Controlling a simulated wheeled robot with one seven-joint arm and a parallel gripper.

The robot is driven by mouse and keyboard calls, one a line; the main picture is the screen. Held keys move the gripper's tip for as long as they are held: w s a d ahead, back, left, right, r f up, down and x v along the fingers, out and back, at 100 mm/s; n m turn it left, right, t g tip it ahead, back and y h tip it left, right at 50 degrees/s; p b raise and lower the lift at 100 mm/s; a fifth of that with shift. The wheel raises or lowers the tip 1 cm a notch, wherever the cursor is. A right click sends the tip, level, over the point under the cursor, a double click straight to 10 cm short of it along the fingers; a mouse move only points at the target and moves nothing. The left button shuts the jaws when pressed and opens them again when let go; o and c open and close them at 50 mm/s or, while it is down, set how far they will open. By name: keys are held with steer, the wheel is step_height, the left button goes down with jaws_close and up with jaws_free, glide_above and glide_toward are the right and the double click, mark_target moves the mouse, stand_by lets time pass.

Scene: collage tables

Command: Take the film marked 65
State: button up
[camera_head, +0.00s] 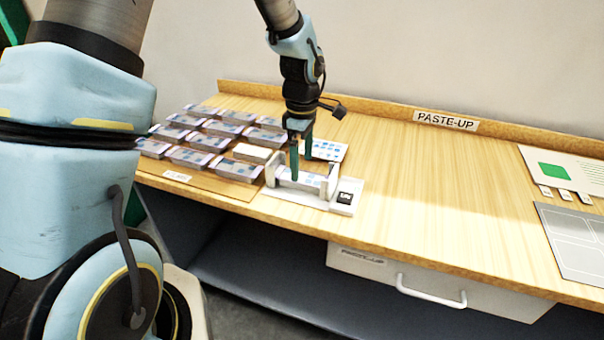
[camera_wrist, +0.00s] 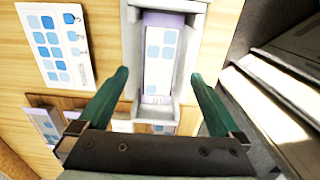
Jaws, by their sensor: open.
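Several film packs (camera_head: 208,140) stand in rows on a board at the left end of the table; no number can be read on them. A white holder (camera_head: 329,187) stands to their right, with one film (camera_head: 303,181) lying in it. In the wrist view the film (camera_wrist: 160,62) is pale with blue squares, inside the grey-white holder (camera_wrist: 130,70). My gripper (camera_head: 294,162) is above the holder, pointing down. In the wrist view its two green fingers (camera_wrist: 158,82) are apart, one on each side of the holder, with nothing gripped.
A card with blue squares (camera_head: 326,150) lies behind the holder and also shows in the wrist view (camera_wrist: 60,45). A "PASTE-UP" sign (camera_head: 446,121) is at the back edge. The middle of the table (camera_head: 430,190) is clear. Sheets (camera_head: 575,240) lie at the right.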

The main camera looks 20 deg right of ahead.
mark_target(302, 177)
steer(key=shift+f, duration=1.3)
steer(key=shift+c, duration=0.2)
steer(key=c, duration=1.5)
